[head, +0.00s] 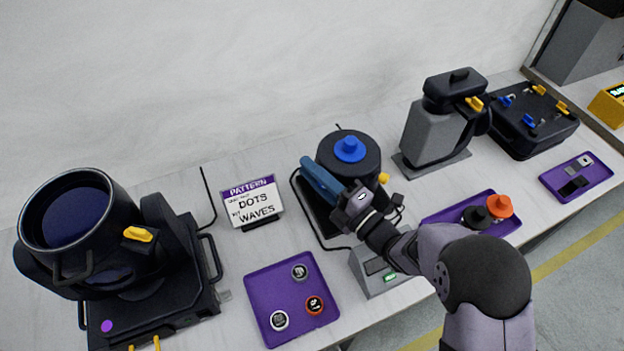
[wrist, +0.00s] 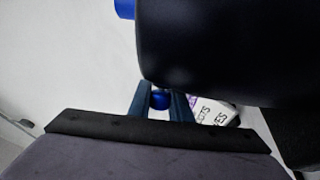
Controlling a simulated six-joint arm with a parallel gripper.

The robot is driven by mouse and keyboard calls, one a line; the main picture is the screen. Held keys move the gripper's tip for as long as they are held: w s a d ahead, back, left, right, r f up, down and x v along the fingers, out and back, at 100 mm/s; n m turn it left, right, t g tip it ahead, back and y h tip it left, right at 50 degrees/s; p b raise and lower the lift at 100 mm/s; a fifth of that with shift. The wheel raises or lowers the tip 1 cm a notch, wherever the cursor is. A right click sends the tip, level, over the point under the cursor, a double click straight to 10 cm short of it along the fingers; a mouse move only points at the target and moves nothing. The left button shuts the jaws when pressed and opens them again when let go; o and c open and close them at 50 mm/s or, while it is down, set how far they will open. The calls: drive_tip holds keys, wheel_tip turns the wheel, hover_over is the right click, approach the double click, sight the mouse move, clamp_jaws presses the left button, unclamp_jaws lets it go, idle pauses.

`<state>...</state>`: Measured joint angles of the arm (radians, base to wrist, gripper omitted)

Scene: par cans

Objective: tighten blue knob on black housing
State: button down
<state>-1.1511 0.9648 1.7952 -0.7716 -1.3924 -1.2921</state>
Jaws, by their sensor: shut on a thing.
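The black housing (head: 340,165) is a squat round body in the middle of the bench. There my fingers are shut on a small round blue knob (wrist: 160,99) just below the housing. Its joint with the housing is hidden.
A pattern sign (head: 252,203) stands left of the housing. A purple tray (head: 262,290) with round pieces lies in front. A large black lamp (head: 75,225) is at left, a grey unit (head: 430,135) at right. A small grey box (head: 370,268) sits near my arm.

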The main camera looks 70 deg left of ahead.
drive_tip(key=b, duration=0.2)
drive_tip(key=y+b, duration=0.1)
drive_tip(key=b, duration=0.1)
drive_tip(key=shift+r+g+y, duration=0.2)
drive_tip(key=shift+g+y, duration=0.1)
drive_tip(key=c, duration=1.6)
unclamp_jaws()
drive_tip(key=shift+c, duration=0.2)
drive_tip(key=shift+r, duration=0.15)
